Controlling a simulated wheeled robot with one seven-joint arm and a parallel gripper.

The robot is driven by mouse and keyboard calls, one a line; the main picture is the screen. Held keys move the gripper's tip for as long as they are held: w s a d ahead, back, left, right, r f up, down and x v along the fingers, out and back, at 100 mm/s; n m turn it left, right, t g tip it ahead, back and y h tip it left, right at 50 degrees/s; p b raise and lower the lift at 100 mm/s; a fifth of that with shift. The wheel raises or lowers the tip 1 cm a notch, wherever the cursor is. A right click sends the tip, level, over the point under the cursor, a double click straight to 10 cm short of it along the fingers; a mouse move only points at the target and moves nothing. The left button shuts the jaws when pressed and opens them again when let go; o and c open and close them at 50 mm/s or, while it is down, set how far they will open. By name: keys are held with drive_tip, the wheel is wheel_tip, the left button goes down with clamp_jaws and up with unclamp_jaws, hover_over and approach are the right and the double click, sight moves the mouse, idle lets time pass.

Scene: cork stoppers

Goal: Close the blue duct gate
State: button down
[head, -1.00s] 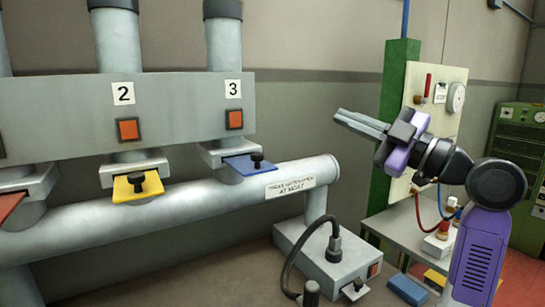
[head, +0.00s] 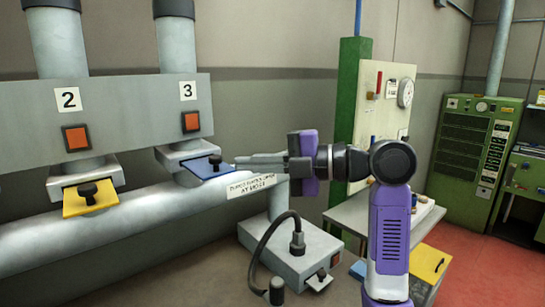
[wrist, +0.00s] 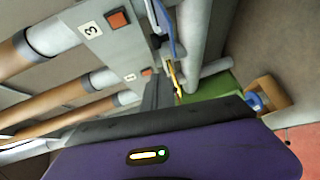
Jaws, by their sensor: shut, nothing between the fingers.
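The blue duct gate (head: 207,170) is a flat blue plate with a black knob (head: 215,161). It sticks out of the grey housing under duct 3, above the horizontal pipe. In the wrist view the blue gate (wrist: 161,22) shows edge-on near the top. My gripper (head: 238,160) is shut and empty, fingers pointing left. Its fingertips are just right of the blue plate in the head view; I cannot tell whether they touch it. In the wrist view the shut fingers (wrist: 160,86) lie just below the gate.
The yellow gate (head: 90,199) sticks out under duct 2, to the left. The thick grey pipe (head: 140,207) runs just below the gates. A grey box (head: 290,246) with a black cable stands below. A green post (head: 350,110) and gauge panel stand behind my arm.

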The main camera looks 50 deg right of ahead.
drive_tip(key=w+p, duration=0.1)
drive_tip(key=w, duration=0.5)
drive_tip(key=shift+d+f+p, duration=0.35)
drive_tip(key=shift+f, duration=0.1)
drive_tip(key=shift+s, duration=0.1)
drive_tip(key=w+b, duration=0.1)
drive_tip(key=w, duration=0.1)
drive_tip(key=w+d+b, duration=0.1)
drive_tip(key=w+b, duration=0.1)
drive_tip(key=w+d+b, duration=0.1)
drive_tip(key=w, duration=0.2)
drive_tip(key=shift+f, duration=0.15)
drive_tip(key=shift+w+b, duration=0.35)
drive_tip(key=shift+w+r, duration=0.1)
drive_tip(key=shift+r, duration=0.2)
